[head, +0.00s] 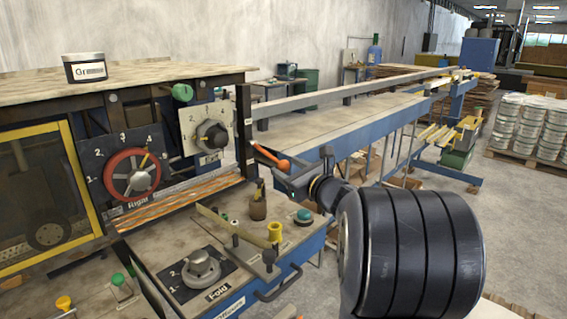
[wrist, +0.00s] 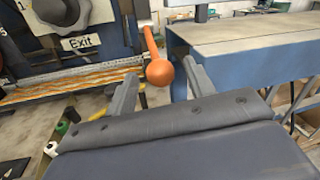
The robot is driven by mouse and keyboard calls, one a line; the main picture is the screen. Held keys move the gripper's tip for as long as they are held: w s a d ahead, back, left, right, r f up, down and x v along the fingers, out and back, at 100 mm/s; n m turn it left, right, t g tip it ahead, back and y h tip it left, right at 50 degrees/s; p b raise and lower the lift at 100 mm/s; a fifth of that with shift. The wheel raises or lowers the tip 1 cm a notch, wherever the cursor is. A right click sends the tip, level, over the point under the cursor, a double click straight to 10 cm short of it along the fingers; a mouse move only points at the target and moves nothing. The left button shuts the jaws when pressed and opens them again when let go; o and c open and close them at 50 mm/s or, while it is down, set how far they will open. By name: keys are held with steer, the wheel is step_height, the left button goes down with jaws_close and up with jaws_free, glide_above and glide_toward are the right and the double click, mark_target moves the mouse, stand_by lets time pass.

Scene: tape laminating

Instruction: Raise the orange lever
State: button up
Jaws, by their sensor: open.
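The orange lever (head: 271,157) sticks out from the right end of the machine front, sloping down to a round orange knob. In the wrist view the orange lever (wrist: 159,68) hangs down with its knob between my two fingers, toward their tips. My gripper (wrist: 160,85) is open, with one grey finger on each side of the knob and a gap visible, at least on the left. In the head view my gripper (head: 305,180) is at the knob, partly hidden by my dark arm. Whether a finger touches the lever cannot be told.
A red dial (head: 132,175) and a grey knob on a white plate (head: 211,134) are left of the lever. A long blue-sided table (head: 340,125) lies behind.

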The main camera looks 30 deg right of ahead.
mark_target(268, 155)
steer(key=shift+w+a, duration=0.2)
steer(key=shift+w, duration=1.15)
steer(key=shift+c, duration=0.3)
jaws_close()
